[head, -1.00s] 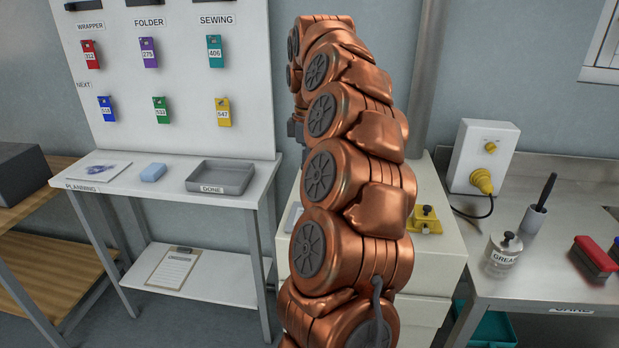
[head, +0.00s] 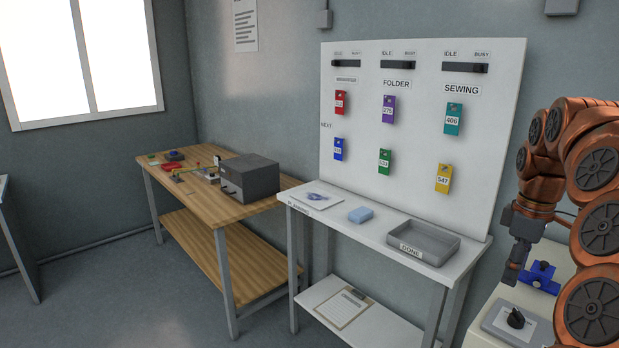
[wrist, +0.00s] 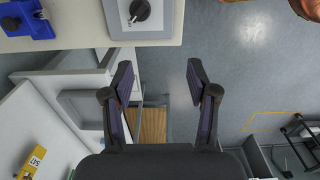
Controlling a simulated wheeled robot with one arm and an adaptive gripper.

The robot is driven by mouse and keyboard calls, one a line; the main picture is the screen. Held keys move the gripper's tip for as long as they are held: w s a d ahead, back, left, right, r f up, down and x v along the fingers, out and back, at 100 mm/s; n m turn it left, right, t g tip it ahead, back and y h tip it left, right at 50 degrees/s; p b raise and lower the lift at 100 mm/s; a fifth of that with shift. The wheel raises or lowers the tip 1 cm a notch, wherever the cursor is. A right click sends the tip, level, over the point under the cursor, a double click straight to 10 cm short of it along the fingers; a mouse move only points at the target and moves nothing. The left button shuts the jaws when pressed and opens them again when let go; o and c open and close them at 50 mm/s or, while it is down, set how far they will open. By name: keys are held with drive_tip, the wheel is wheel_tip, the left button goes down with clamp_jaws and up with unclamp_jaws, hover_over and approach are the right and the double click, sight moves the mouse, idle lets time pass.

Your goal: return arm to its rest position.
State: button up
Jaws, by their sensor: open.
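My copper-coloured arm stands at the right of the head view, bent over at the top with its end hanging down. My gripper (head: 514,272) shows there as a dark shape at the arm's end, in front of the cream machine top. In the wrist view my gripper (wrist: 160,80) has its two dark fingers spread apart with nothing between them. Below the fingers, further off, are floor and part of a wooden surface.
A cream cabinet carries a panel with a black knob (head: 515,318) and a blue clamp (head: 541,276). A tag board (head: 420,75) stands behind. Floor at left is clear.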

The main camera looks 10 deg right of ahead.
drive_tip(key=s+a+f+m, duration=0.15)
drive_tip(key=s+a, duration=0.25)
drive_tip(key=a, duration=0.6)
drive_tip(key=s+a+f, duration=0.2)
drive_tip(key=s+a, duration=0.1)
drive_tip(key=a, duration=0.7)
drive_tip(key=s+a+f+m+g, duration=0.1)
drive_tip(key=s+a+f, duration=0.3)
drive_tip(key=s, duration=0.5)
drive_tip(key=s+a+f+m, duration=0.4)
drive_tip(key=s+f, duration=0.1)
drive_tip(key=s, duration=0.4)
drive_tip(key=shift+a+f+m+g, duration=0.35)
drive_tip(key=shift+f+g, duration=0.05)
